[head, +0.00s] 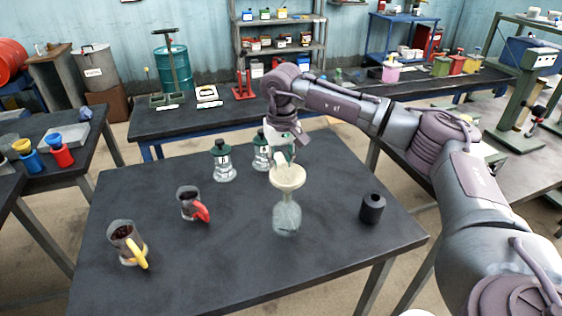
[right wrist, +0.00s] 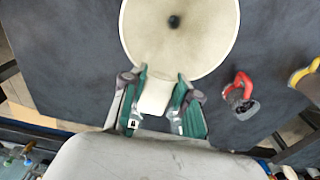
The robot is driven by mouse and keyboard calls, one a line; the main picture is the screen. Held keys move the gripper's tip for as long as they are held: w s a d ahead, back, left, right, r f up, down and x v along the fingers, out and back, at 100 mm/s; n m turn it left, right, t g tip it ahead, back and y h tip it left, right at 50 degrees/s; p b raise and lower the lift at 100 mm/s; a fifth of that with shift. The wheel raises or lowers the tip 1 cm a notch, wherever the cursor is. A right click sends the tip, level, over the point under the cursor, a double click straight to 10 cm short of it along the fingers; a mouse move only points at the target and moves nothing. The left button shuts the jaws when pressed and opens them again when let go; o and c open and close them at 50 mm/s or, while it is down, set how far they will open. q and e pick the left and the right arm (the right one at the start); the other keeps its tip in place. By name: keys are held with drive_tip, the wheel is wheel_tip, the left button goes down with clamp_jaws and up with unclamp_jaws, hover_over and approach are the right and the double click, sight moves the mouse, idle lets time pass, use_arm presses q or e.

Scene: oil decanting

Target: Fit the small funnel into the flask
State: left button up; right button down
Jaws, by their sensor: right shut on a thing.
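The small cream funnel (head: 289,178) is upright over the clear glass flask (head: 287,218) near the middle of the dark table. The funnel's cone lines up with the flask's neck in the head view; I cannot tell how far its stem is inside. My right gripper (head: 282,156) is behind the funnel and shut on its handle tab. In the right wrist view the green fingers (right wrist: 160,92) grip the tab (right wrist: 155,97) of the funnel (right wrist: 165,45), whose dark hole faces the camera. The flask is hidden there. My left gripper is not in view.
Two green-capped bottles (head: 223,162) stand behind left of the flask. A jug with a red handle (head: 189,203) and one with a yellow handle (head: 125,240) stand at the left. A black cylinder (head: 372,208) stands at the right. The table's front middle is clear.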

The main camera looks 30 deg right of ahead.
drive_tip(key=shift+f, duration=0.4)
drive_tip(key=c, duration=0.8)
unclamp_jaws()
drive_tip(key=r, duration=1.2)
drive_tip(key=shift+s, duration=0.25)
